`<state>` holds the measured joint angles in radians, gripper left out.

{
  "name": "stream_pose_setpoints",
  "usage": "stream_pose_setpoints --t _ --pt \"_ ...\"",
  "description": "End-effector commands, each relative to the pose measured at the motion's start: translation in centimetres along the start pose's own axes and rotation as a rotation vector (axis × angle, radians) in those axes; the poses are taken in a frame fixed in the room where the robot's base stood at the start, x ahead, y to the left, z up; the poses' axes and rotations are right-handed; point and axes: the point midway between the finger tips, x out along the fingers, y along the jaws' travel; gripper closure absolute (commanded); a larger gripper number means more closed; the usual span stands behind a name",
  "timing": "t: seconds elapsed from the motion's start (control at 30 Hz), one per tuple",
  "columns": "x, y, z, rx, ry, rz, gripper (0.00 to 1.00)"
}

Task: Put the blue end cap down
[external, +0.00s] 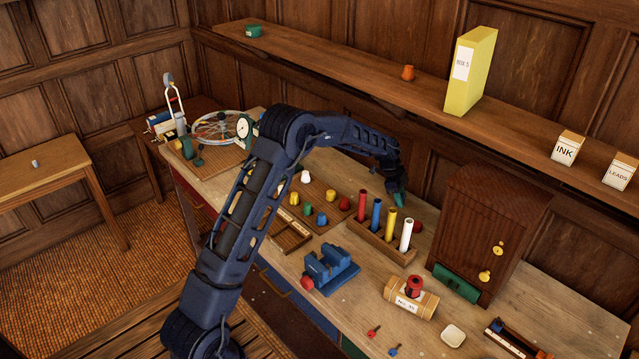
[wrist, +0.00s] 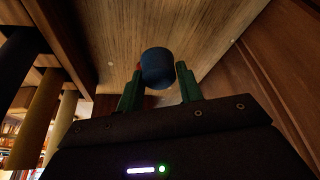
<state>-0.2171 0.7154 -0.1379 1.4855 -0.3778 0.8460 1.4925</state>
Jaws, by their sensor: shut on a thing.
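The blue end cap (wrist: 158,66) is a round, dark blue piece held between the green fingers of my gripper (wrist: 158,88) in the wrist view. In the external view my gripper (external: 399,197) points down just behind the tube rack, at the back of the bench (external: 465,325). The cap cannot be made out there, and I cannot tell whether it touches the bench. A small red thing shows just beside the cap in the wrist view, partly hidden by it.
The wooden rack (external: 366,236) with red, blue, yellow and white tubes stands close in front of my gripper. A red cap (external: 417,227) lies behind it. A brown cabinet (external: 478,225) stands to the right. Several coloured caps sit left of the rack, and a blue vise (external: 333,268) stands in front.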

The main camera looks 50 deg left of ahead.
Motion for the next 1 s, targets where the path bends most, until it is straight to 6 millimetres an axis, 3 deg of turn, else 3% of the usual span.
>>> stream_pose_setpoints --t 0.53,0.97,1.0 --pt "5.9 0.0 2.5 0.0 -0.001 0.002 0.86" --pt "6.5 0.0 2.8 0.001 -0.001 0.001 0.87" --pt "6.4 0.0 2.8 0.001 -0.001 0.001 0.56"
